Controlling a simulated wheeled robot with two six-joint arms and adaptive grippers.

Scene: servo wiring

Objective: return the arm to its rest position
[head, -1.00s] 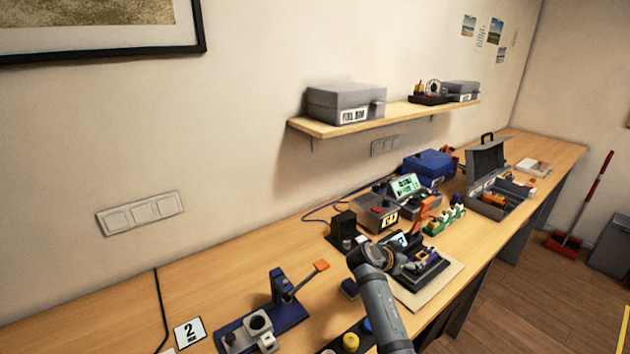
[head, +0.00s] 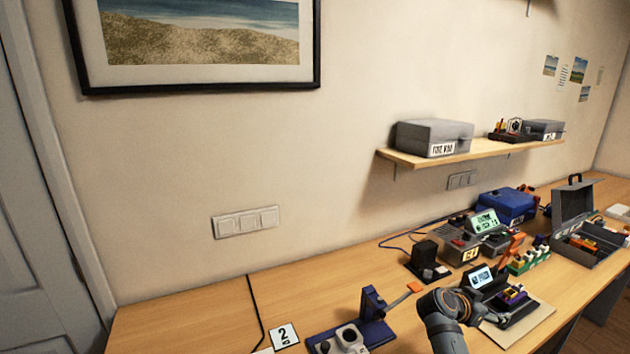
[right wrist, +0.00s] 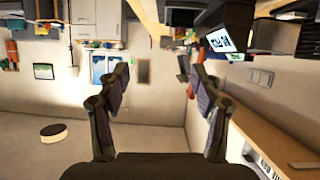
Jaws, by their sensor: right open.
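My right arm (head: 447,318) reaches in from the bottom of the head view, over the front of the bench. Its wrist is in front of a small device with a lit screen (head: 482,277), and the fingertips cannot be made out there. In the right wrist view my right gripper (right wrist: 158,82) has its two fingers well apart, with nothing between them. That view looks across the room upside down, with a lit screen (right wrist: 229,38) at the upper right. My left gripper is not in view.
A tan mat (head: 535,326) lies by my right wrist under a dark fixture (head: 513,296). A blue lever press (head: 374,318) stands left of the arm. A black block (head: 424,258), a grey unit (head: 462,248) and an open toolbox (head: 577,203) stand behind. The bench's left part is mostly clear.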

